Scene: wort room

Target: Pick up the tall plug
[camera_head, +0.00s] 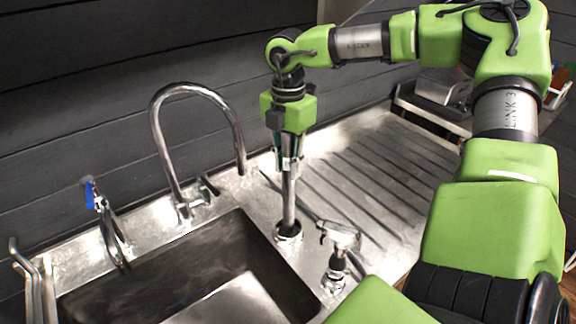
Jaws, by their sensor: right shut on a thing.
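The tall plug (289,208) is a slim metal tube that stands upright near the right rim of the sink (215,300). Its lower end meets a round dark fitting (288,232); I cannot tell whether it rests in it or is just above it. My right gripper (289,162) points straight down and is shut on the upper part of the tall plug, which hides the plug's top. My left gripper is not in view.
A curved metal tap (195,88) rises left of the plug. A short spray fitting (340,238) stands close to its right. A blue-handled valve (92,194) is at the left. The ribbed drainboard (375,165) is clear; a dark wall (120,60) stands behind.

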